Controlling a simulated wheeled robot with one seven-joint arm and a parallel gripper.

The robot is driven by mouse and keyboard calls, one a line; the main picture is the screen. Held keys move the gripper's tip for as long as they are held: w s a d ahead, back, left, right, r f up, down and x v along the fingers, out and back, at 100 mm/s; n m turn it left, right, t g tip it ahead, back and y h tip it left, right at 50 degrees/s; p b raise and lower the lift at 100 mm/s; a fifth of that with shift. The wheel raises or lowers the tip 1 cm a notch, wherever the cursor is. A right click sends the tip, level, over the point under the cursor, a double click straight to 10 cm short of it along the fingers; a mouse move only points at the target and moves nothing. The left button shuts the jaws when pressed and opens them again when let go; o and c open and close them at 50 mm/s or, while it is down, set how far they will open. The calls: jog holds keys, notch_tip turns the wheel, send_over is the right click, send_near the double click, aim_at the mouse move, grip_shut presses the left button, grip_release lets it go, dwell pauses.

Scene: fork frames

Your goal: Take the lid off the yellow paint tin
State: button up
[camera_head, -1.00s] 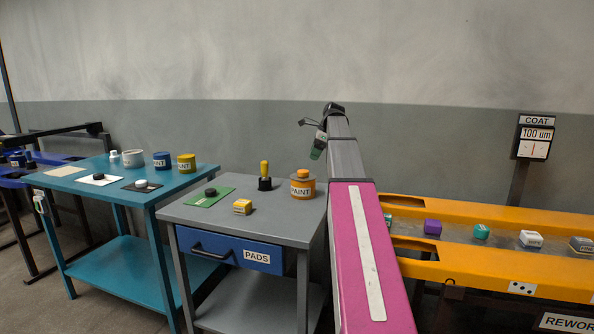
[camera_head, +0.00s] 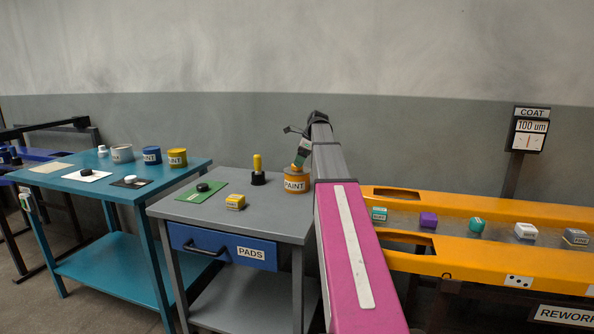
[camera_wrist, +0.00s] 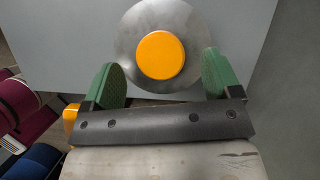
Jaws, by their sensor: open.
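An orange-yellow paint tin (camera_head: 296,184) with a PAINT label stands upright on the grey cart. In the wrist view I look down on its round grey metal lid (camera_wrist: 128,50) with an orange knob (camera_wrist: 161,55) in the middle. My gripper (camera_head: 301,152) is over this tin; its green fingers (camera_wrist: 160,78) are open, one on each side of the knob and apart from it. Another tin, mustard yellow (camera_head: 177,158), stands on the teal table beside a blue tin (camera_head: 151,156).
Right of my arm runs an orange-railed conveyor (camera_head: 480,213) with several small blocks. The cart's front right is clear.

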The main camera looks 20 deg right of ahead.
jog(key=shift+x, duration=1.1)
jog(key=c, duration=1)
jog(key=shift+r, duration=0.1)
